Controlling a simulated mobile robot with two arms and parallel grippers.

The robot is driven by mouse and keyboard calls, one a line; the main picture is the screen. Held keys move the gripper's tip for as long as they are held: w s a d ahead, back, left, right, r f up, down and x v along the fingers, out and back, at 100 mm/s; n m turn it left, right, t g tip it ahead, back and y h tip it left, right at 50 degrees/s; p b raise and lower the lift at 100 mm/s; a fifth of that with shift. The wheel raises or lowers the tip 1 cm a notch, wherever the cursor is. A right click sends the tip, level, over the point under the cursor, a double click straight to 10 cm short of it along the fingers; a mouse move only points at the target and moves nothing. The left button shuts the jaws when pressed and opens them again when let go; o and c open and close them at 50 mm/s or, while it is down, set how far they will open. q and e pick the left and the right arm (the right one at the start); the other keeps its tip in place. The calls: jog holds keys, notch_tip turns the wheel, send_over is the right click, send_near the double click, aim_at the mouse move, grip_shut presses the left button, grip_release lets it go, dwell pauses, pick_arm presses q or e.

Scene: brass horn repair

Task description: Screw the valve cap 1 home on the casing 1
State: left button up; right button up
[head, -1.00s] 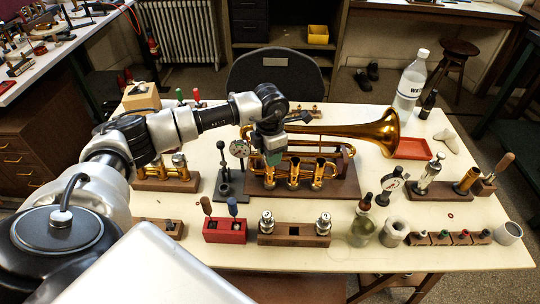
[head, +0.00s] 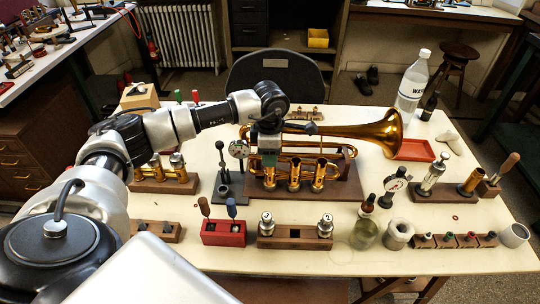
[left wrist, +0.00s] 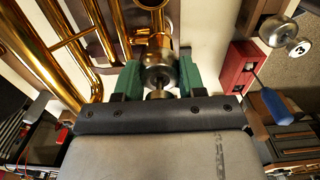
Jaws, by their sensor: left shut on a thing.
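The brass horn (head: 345,131) lies on its dark wooden stand, with casings upright in a row at its front. My left gripper (head: 268,156) points down over the leftmost one, casing 1 (head: 270,178). In the left wrist view its green fingers (left wrist: 159,80) are shut on a round silver cap, valve cap 1 (left wrist: 160,74). The cap is at the mouth of the brass casing (left wrist: 153,45); I cannot tell how far its thread is engaged. In the head view the arm and fingers hide the cap. My right gripper is not in view.
A wooden block (head: 295,242) holds two more silver caps in front of the horn. A red tool block (head: 222,239) with screwdrivers stands left of it. A dial gauge stand (head: 225,190) is close to my gripper's left. Bare table lies near the front edge.

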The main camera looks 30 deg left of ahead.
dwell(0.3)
pick_arm(q)
jog(key=shift+m, duration=0.4)
jog(key=o, duration=1.1)
